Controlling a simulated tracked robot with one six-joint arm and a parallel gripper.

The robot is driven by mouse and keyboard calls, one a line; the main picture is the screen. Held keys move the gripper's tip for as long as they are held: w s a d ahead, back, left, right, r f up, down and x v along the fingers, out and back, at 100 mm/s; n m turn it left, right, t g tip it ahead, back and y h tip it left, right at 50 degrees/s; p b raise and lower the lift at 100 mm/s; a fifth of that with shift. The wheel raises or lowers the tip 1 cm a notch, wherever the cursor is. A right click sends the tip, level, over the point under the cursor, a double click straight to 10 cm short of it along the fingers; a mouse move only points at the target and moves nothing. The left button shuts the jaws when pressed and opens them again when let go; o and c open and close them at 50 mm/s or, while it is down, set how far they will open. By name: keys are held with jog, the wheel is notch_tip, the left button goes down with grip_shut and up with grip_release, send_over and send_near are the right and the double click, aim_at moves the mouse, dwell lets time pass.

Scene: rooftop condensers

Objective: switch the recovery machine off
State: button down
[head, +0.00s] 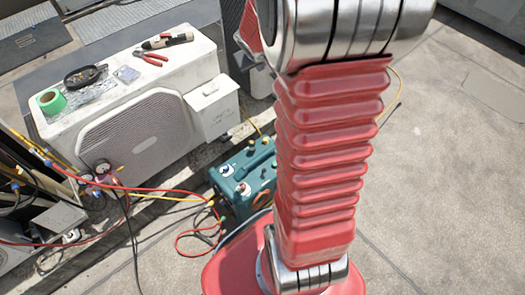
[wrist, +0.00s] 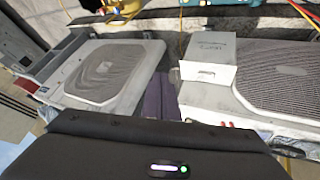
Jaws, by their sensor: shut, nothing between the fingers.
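The recovery machine appears to be the teal case (head: 232,192) on the roof, just right of the white condenser and partly hidden behind my red arm. Its top carries round dials and yellow fittings, with hoses at its front. I cannot tell which part is its switch or how it is set. In the wrist view a strip of teal casing (wrist: 181,4) shows at the top edge, mostly out of frame. My gripper (wrist: 158,98) shows there as dark fingers, shut and empty, in front of the gap between two condensers, apart from the case.
A white condenser (head: 140,140) carries green tape (head: 50,101), red pliers (head: 150,59) and a black dish (head: 82,76). A white box (head: 213,106) is on its side. Red and yellow hoses cross the roof. A yellow object (wrist: 124,8) sits beside the teal. Concrete at right is open.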

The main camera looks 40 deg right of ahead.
aim_at(263, 173)
jog(key=s+d+f+y, duration=0.1)
jog(key=d+f, duration=0.6)
jog(key=f, duration=0.6)
jog(key=s+d+f+y, duration=0.1)
jog(key=d+f, duration=0.6)
jog(key=f, duration=0.6)
jog(key=s+a+f+y, duration=0.2)
jog(key=s+f, duration=0.2)
jog(key=f, duration=0.4)
jog(key=s+a+f+m+t+y, duration=0.1)
jog(key=s+a+f, duration=0.1)
jog(key=s+f, duration=0.3)
jog(key=s+a+f+m+y, duration=0.1)
jog(key=s+a+f+y, duration=0.1)
jog(key=f, duration=1.1)
jog(key=shift+s+a+t+y, duration=0.3)
jog(key=shift+s+a+t, duration=0.15)
jog(key=shift+s, duration=0.75)
jog(key=shift+w+f, duration=0.1)
jog(key=shift+f, duration=0.1)
jog(key=x, duration=1)
jog(key=shift+w+a+r, duration=0.15)
jog(key=shift+w+a, duration=0.3)
jog(key=shift+a, duration=0.4)
jog(key=shift+w+a+r, duration=0.2)
jog(key=shift+w+a, duration=0.25)
jog(key=shift+a, duration=0.4)
